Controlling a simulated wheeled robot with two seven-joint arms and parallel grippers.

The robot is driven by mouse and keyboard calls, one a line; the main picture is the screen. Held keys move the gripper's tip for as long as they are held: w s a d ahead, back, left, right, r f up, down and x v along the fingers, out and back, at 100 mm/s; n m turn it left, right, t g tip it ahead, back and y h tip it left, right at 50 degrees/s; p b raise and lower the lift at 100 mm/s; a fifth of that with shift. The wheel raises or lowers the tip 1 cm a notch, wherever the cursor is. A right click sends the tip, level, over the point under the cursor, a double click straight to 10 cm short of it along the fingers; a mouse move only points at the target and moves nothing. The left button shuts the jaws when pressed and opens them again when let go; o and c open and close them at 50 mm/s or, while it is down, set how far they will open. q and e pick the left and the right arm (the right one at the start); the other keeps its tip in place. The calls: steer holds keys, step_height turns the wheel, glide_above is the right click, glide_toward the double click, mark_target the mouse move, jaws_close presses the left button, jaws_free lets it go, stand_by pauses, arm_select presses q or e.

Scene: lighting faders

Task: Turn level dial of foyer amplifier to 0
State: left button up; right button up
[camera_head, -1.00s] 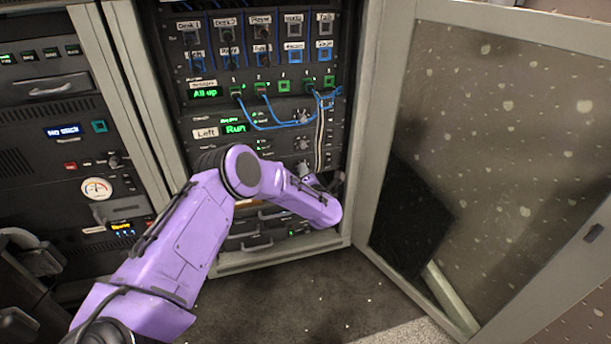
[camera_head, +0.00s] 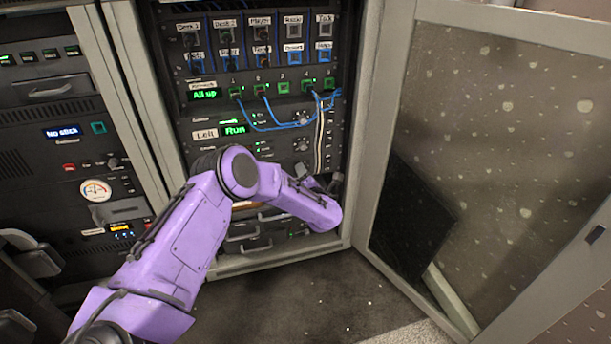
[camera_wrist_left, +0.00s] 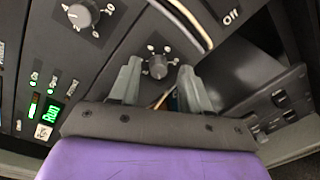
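In the left wrist view a small dark round dial (camera_wrist_left: 157,66) with white scale marks sits on a dark panel. My left gripper (camera_wrist_left: 160,78) is open, one finger on each side of this dial; I cannot tell whether they touch it. A second, larger dial (camera_wrist_left: 80,15) is at the upper left. I cannot read a foyer label on either panel. My right gripper is not in view.
Blue patch cables (camera_head: 270,126) and a pale cable bundle (camera_head: 319,140) hang across the rack front. The cables also cross above the dial in the wrist view (camera_wrist_left: 185,22). An open cabinet door (camera_head: 500,150) stands to the right. Another rack (camera_head: 60,160) is at the left.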

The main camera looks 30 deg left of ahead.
arm_select(q)
steer(key=p+v, duration=0.3)
steer(key=v, duration=0.7)
steer(key=shift+s+d, duration=0.15)
steer(key=shift+s, duration=0.05)
